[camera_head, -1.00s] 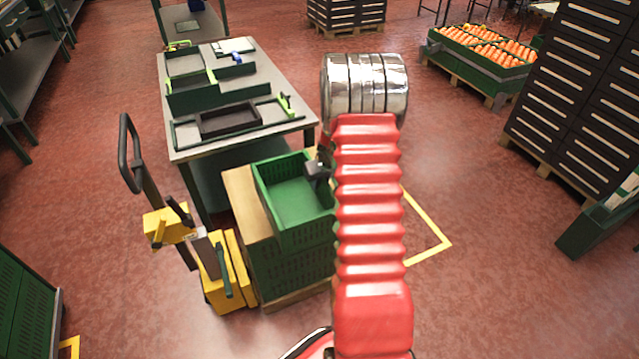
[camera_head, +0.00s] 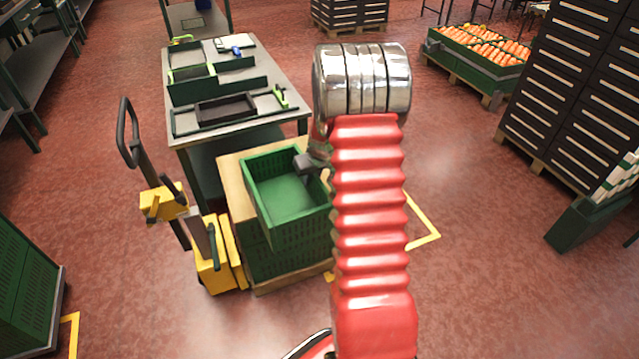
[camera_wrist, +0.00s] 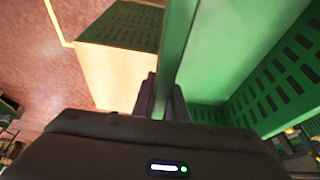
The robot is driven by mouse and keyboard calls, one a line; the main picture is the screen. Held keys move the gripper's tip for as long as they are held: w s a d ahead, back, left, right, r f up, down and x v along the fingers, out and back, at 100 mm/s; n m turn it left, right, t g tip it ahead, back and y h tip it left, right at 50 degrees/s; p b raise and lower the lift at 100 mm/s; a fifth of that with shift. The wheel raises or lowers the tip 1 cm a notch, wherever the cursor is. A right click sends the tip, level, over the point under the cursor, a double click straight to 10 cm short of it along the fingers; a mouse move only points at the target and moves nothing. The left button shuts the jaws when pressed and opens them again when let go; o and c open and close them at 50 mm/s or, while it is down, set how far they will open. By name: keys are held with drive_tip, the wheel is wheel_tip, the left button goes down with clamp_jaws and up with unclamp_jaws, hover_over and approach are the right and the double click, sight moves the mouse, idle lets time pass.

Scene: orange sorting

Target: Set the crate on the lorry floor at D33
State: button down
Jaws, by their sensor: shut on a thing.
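A green, empty, open-topped crate (camera_head: 257,212) shows in the head view, above another green crate (camera_head: 285,262) that stands on a wooden pallet. My gripper (camera_head: 312,163) is shut on the upper crate's rim at its far right side; my red arm hides that crate's right edge. In the wrist view, the dark fingers (camera_wrist: 163,95) straddle the green crate wall (camera_wrist: 177,45), with the slotted crate inside to the right. I cannot tell how wide any gap beneath the held crate is. No lorry floor or D33 mark can be made out.
A yellow pallet truck (camera_head: 208,262) stands just left of the pallet. A workbench (camera_head: 185,130) with trays is behind. Dark stacked crates (camera_head: 560,90) and a bin of oranges (camera_head: 470,62) stand to the right. Red floor (camera_head: 490,290) is open at the front right.

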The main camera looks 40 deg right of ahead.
drive_tip(key=w+a+r+n+y, duration=0.1)
drive_tip(key=w+a+r+n, duration=0.2)
drive_tip(key=a+r, duration=1)
drive_tip(key=w+a+r+n+y, duration=0.1)
drive_tip(key=w+a+r+n, duration=0.2)
drive_tip(key=a+r, duration=1)
drive_tip(key=w+a, duration=0.1)
drive_tip(key=a, duration=0.5)
drive_tip(key=shift+r, duration=0.4)
drive_tip(key=shift+a, duration=0.2)
